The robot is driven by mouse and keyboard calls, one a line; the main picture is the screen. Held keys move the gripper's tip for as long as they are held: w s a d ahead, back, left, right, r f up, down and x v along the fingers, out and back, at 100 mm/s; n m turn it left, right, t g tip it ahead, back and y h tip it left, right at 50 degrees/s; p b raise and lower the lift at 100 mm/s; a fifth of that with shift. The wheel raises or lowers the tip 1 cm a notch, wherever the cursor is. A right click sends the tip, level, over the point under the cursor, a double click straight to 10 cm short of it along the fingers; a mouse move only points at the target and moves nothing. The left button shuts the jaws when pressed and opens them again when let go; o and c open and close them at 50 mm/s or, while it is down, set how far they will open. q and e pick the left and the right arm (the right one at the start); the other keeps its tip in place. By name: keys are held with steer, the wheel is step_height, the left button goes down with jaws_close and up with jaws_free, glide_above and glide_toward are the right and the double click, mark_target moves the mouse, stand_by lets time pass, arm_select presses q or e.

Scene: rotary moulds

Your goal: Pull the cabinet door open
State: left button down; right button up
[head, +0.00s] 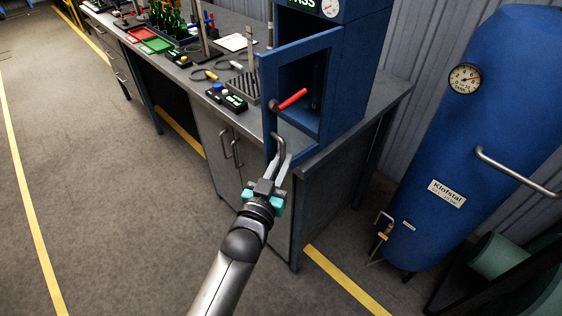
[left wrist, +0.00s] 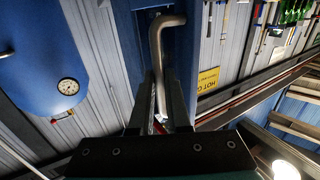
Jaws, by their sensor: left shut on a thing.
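The blue cabinet (head: 357,75) stands on the end of the grey workbench. A bent grey metal handle (head: 280,137) is at the door's lower left. My left gripper (head: 279,168) is shut on the lower part of this handle. In the left wrist view the handle (left wrist: 157,50) rises from between the two fingers (left wrist: 160,100) and bends at its top, against blue metal. The fingers partly hide its lower end. My right gripper is in neither view.
A red lever (head: 293,99) shows at the opening. Bench cupboards (head: 222,150) lie below, and tools with a small black-and-green box (head: 234,102) lie left of the door. A blue tank (head: 460,130) stands at right. The floor (head: 110,200) at left is clear.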

arm_select(q)
steer(key=shift+w+d+r, duration=0.1)
steer(key=shift+d+r, duration=0.05)
steer(key=shift+r, duration=0.2)
steer(key=c, duration=1.1)
jaws_free()
steer(key=shift+w+f, duration=0.1)
steer(key=shift+f, duration=0.05)
steer(key=shift+o, duration=1.1)
steer(key=shift+f, duration=0.1)
steer(key=shift+s+f, duration=0.1)
steer(key=shift+s, duration=0.1)
steer(key=v, duration=1.5)
steer(key=shift+p, duration=0.35)
